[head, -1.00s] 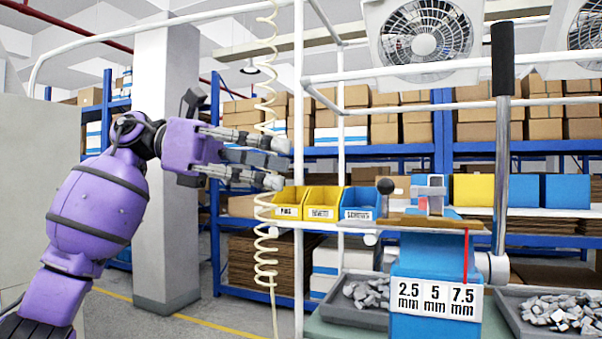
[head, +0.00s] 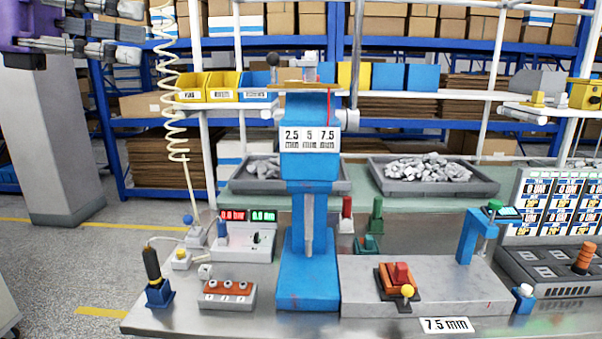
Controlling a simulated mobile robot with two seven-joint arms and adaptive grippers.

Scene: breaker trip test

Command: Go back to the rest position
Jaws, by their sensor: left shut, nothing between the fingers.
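My left gripper (head: 112,40) is at the upper left of the head view, its fingers pointing right. It is shut and empty, held in the air away from the bench and left of the coiled cream cable (head: 165,85). Most of my left arm is cut off by the frame edge. My right gripper is not in view.
The metal workbench (head: 255,318) carries a blue press (head: 309,265) marked 2.5, 5 and 7.5 mm, a breaker with an orange base (head: 396,283) and a 7.5 mm card (head: 447,325). Trays of metal pieces (head: 432,182) stand behind. Open floor (head: 100,260) lies left.

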